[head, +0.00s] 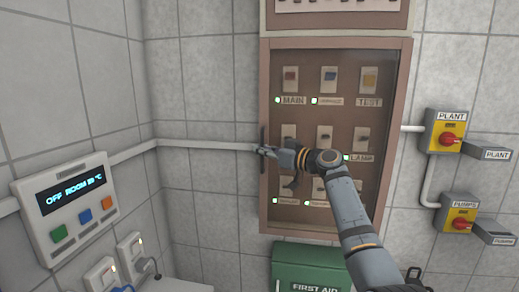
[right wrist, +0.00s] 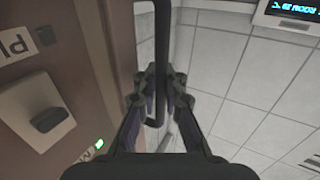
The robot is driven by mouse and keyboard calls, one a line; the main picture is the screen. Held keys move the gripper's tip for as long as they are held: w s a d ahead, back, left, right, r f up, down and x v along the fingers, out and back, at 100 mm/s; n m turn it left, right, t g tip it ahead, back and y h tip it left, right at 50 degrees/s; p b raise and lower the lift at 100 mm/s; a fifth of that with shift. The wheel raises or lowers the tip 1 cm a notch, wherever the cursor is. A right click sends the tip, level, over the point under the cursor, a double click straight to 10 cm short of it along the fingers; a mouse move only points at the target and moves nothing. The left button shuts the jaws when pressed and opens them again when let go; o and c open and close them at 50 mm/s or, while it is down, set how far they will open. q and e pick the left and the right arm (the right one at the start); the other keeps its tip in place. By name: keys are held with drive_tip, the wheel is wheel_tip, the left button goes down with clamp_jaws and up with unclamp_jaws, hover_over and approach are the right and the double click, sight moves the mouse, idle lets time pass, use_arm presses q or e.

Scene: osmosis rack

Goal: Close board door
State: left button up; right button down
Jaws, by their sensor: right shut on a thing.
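The board door (head: 340,75) is a tinted panel in a brown frame on the tiled wall, with labelled switches showing through it. It looks flush with its frame in the head view. Its dark vertical handle (head: 263,136) is on the left edge. My right gripper (head: 262,150) is at this handle, its arm crossing the lower part of the board. In the right wrist view, the fingers are shut around the dark handle bar (right wrist: 161,60), beside the brown door edge (right wrist: 120,60). My left gripper does not show.
Yellow plant (head: 446,132) and pumps (head: 459,216) switches stick out on the right wall. A green first aid box (head: 310,267) is below the board. A display panel (head: 68,207) is on the left wall. Bare tiles lie left of the board.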

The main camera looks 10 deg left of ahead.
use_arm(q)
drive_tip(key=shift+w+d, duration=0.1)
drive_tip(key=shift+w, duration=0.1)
use_arm(e)
drive_tip(key=shift+w+d+r, duration=0.1)
drive_tip(key=shift+d+r, duration=0.05)
drive_tip(key=shift+r, duration=0.1)
drive_tip(key=c, duration=2)
unclamp_jaws()
drive_tip(key=o, duration=0.6)
drive_tip(key=shift+w+d+f, duration=0.15)
drive_tip(key=shift+d, duration=0.05)
drive_tip(key=shift+c, duration=0.2)
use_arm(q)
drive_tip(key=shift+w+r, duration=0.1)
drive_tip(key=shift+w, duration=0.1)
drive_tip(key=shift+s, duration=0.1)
use_arm(e)
drive_tip(key=v, duration=1.2)
drive_tip(key=shift+a+f, duration=0.1)
drive_tip(key=shift+f, duration=0.1)
